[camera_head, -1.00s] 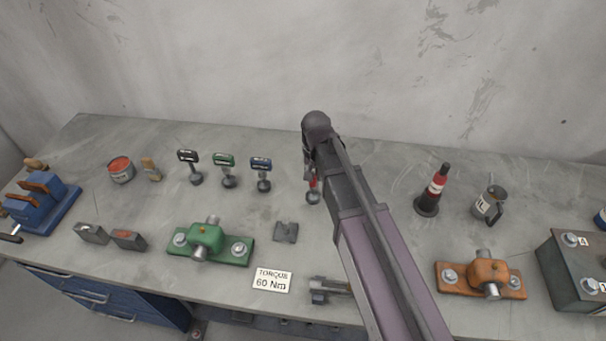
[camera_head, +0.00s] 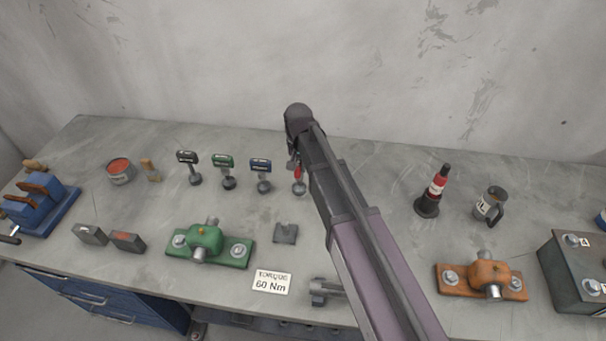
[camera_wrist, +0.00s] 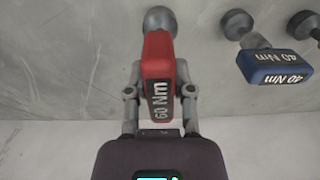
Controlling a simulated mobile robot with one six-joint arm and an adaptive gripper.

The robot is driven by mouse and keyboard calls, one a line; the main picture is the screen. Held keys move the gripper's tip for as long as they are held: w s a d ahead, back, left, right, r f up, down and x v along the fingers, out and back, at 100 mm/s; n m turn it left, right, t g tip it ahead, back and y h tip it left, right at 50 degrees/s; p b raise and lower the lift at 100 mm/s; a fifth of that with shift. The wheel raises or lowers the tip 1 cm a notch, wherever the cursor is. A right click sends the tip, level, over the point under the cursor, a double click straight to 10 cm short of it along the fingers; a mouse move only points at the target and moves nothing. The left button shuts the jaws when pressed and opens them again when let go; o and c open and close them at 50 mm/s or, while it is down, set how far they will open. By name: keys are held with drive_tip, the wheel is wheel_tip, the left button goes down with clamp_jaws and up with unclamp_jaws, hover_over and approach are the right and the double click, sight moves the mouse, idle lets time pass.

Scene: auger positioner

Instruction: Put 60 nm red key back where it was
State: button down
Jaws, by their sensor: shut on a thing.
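The red 60 Nm key (camera_wrist: 160,85) is between the fingers of my gripper (camera_wrist: 160,95) in the wrist view, its label facing the camera and its grey round end away from me. My gripper is shut on its red handle. In the head view the key (camera_head: 298,174) shows beside my gripper (camera_head: 296,150), at the right end of the row of keys; my arm hides part of it. Its round end is at or close to the bench top; I cannot tell whether it touches. The blue 40 Nm key (camera_wrist: 272,62) stands beside it and also shows in the head view (camera_head: 261,166).
A green key (camera_head: 223,161) and a black key (camera_head: 188,158) stand farther left. A green fixture (camera_head: 208,243), a grey block (camera_head: 285,233) and a "TORQUE 60 Nm" card (camera_head: 272,282) lie in front.

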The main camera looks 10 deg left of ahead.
drive_tip(key=shift+f+b, duration=1.6)
drive_tip(key=shift+f, duration=0.35)
drive_tip(key=shift+c, duration=2.4)
unclamp_jaws()
drive_tip(key=shift+r, duration=0.2)
wheel_tip(320, 180, up, 12)
drive_tip(key=p, duration=1.2)
drive_tip(key=s+d, duration=0.4)
drive_tip(key=d, duration=0.7)
drive_tip(key=s+d, duration=0.4)
drive_tip(key=d, duration=0.7)
drive_tip(key=s+d, duration=0.4)
drive_tip(key=d, duration=0.7)
drive_tip(key=shift+m, duration=0.3)
